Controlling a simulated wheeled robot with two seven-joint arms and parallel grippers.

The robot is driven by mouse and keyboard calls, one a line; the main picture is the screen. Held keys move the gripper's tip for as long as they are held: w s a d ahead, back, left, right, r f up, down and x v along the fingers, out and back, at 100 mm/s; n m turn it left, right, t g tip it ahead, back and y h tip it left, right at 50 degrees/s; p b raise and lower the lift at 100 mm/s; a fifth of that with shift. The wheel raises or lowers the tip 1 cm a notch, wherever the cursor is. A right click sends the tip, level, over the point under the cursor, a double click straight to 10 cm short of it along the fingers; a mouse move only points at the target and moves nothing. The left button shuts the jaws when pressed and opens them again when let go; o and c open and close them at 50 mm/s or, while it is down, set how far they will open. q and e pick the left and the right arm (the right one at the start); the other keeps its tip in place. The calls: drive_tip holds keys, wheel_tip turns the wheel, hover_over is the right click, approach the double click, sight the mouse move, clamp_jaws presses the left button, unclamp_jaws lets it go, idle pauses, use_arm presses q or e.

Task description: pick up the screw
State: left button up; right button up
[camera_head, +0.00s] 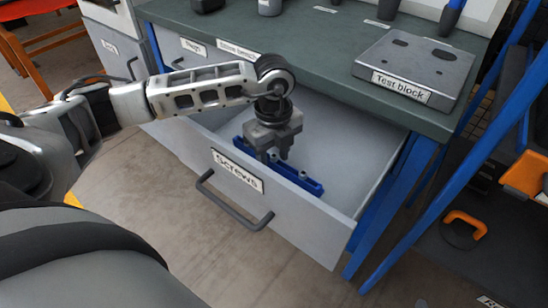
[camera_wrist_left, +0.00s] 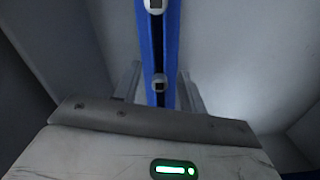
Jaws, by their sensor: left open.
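A blue rack (camera_head: 312,186) lies inside the open drawer labelled "Screws" (camera_head: 237,171). My left gripper (camera_head: 274,158) points down into the drawer over the rack, with its jaws open. In the left wrist view the blue rack (camera_wrist_left: 170,45) runs away from me between the two fingers of the left gripper (camera_wrist_left: 159,90). A small grey screw head (camera_wrist_left: 159,82) sits in the rack between the fingers, and another screw (camera_wrist_left: 155,5) is farther along. I cannot tell whether the fingers touch the screw. My right gripper is not in view.
The green-topped workbench (camera_head: 310,50) overhangs the drawer's back. A grey test block (camera_head: 415,66) stands on it at the right. The drawer's front has a dark handle (camera_head: 235,212). Blue bench legs (camera_head: 390,205) stand right of the drawer. The drawer floor around the rack looks clear.

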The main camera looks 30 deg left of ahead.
sight(274, 155)
use_arm(q)
drive_tip(key=shift+c, duration=0.3)
clamp_jaws()
wheel_tip(274, 155, up, 10)
drive_tip(key=p, duration=0.1)
drive_tip(key=c, duration=0.8)
unclamp_jaws()
clamp_jaws()
